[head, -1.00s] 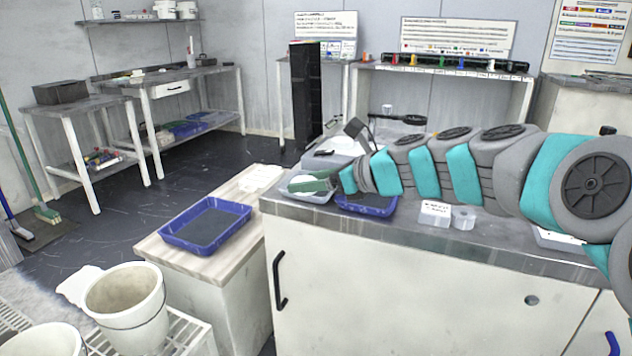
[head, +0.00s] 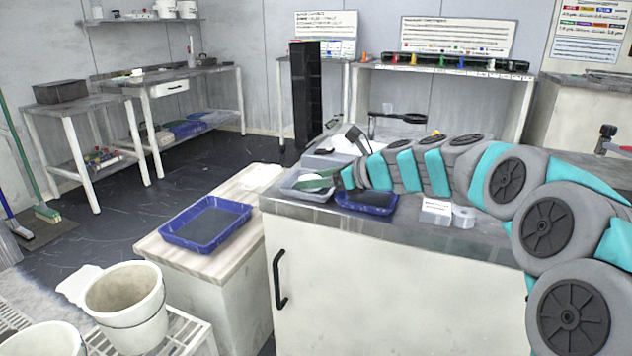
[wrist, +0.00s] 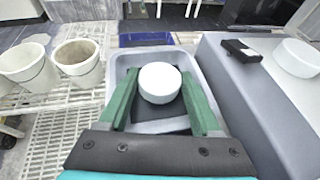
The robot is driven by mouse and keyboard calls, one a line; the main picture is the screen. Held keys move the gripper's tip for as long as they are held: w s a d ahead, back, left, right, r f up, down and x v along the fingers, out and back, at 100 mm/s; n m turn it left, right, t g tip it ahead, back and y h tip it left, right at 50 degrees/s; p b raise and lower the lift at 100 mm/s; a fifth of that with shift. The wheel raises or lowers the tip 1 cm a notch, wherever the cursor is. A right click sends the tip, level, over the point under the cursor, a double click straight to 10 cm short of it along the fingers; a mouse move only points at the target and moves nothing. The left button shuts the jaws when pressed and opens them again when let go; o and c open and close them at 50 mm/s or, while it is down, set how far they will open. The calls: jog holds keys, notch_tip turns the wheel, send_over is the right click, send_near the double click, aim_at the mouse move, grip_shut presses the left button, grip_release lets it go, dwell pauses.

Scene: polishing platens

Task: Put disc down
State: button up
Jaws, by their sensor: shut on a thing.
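My gripper (wrist: 160,76) has green fingers on either side of a white round disc (wrist: 160,88) and is shut on it. In the wrist view the disc is over a grey tray (wrist: 153,126); I cannot tell whether it touches the tray floor. In the head view the gripper (head: 318,182) is over the same grey tray (head: 309,197) at the left end of the counter. There the disc is partly hidden by the green fingers.
A blue tray (head: 367,208) stands right of the grey tray on the counter (head: 420,235). Another blue tray (head: 163,236) sits on the lower wooden top. A white label block (head: 435,211) is farther right. A white bowl (wrist: 297,57) shows at right in the wrist view.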

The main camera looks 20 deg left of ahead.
jog(key=shift+f, duration=0.15)
jog(key=o, duration=1.2)
jog(key=shift+c, duration=0.2)
jog(key=shift+d+r, duration=0.2)
jog(key=v, duration=1.1)
jog(key=shift+s+d+r, duration=0.15)
jog(key=shift+d+r, duration=0.05)
jog(key=shift+d, duration=0.05)
